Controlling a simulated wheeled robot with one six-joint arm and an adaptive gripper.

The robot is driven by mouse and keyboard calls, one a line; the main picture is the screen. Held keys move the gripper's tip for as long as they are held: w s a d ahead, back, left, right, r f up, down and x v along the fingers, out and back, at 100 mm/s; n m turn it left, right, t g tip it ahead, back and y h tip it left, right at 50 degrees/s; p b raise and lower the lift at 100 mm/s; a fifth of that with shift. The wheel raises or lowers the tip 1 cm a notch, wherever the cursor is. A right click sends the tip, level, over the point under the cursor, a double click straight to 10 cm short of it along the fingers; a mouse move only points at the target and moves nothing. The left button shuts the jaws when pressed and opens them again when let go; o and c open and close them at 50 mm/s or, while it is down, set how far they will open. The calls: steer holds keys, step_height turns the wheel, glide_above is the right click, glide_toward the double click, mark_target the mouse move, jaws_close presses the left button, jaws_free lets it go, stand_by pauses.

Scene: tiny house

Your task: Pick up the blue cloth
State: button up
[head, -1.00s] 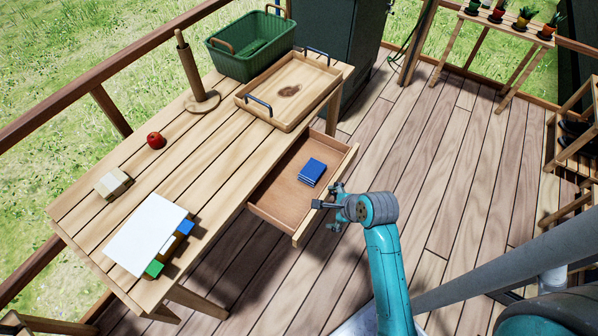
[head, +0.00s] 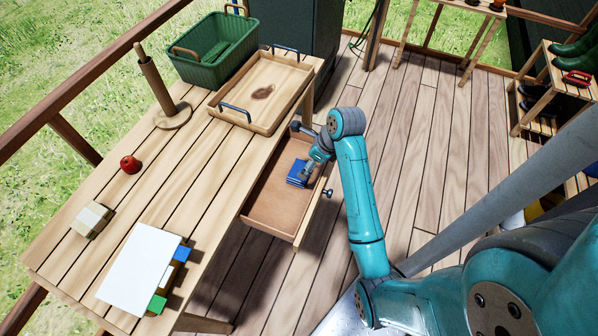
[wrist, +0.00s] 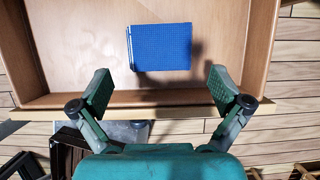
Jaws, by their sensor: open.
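The blue cloth (wrist: 161,46) lies folded flat on the floor of the open wooden drawer (wrist: 60,50). In the head view the cloth (head: 297,174) is partly covered by my gripper (head: 310,172). In the wrist view my gripper (wrist: 163,92) is open and empty, its two fingers spread wide. The cloth appears between and beyond the fingertips, and the drawer's front edge runs across near them. I cannot tell how high the fingers are above the cloth.
The drawer sticks out from the wooden table (head: 180,140).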

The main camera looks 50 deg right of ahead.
steer(key=shift+x, duration=3.1)
steer(key=shift+a, duration=0.1)
steer(key=c, duration=0.6)
